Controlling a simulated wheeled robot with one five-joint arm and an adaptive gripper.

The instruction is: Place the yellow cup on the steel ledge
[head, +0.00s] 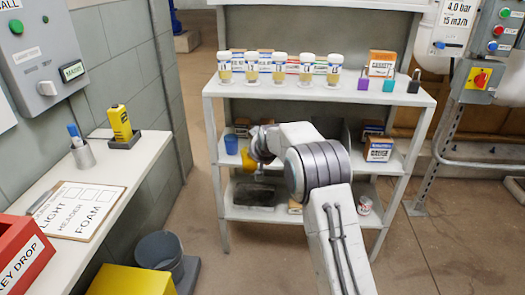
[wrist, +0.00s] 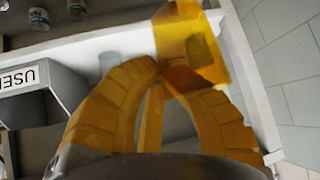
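The yellow cup (wrist: 190,45) is at the tips of my gripper (wrist: 163,78) in the wrist view, tilted and partly cut by the frame's top. The two orange-yellow fingers curve inward, their tips nearly together and against the cup; they look shut on its edge or handle, though the exact contact is hard to see. In the head view a small yellow patch (head: 249,160) shows beside my wrist, in front of the rack's left side; cup and fingers are hard to separate there. I cannot single out a steel ledge with certainty.
A white rack (head: 300,95) holds several jars, boxes and padlocks on top. A blue cup (head: 231,144) stands on its middle shelf. A grey bin marked USED (wrist: 40,85) is left of my fingers.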

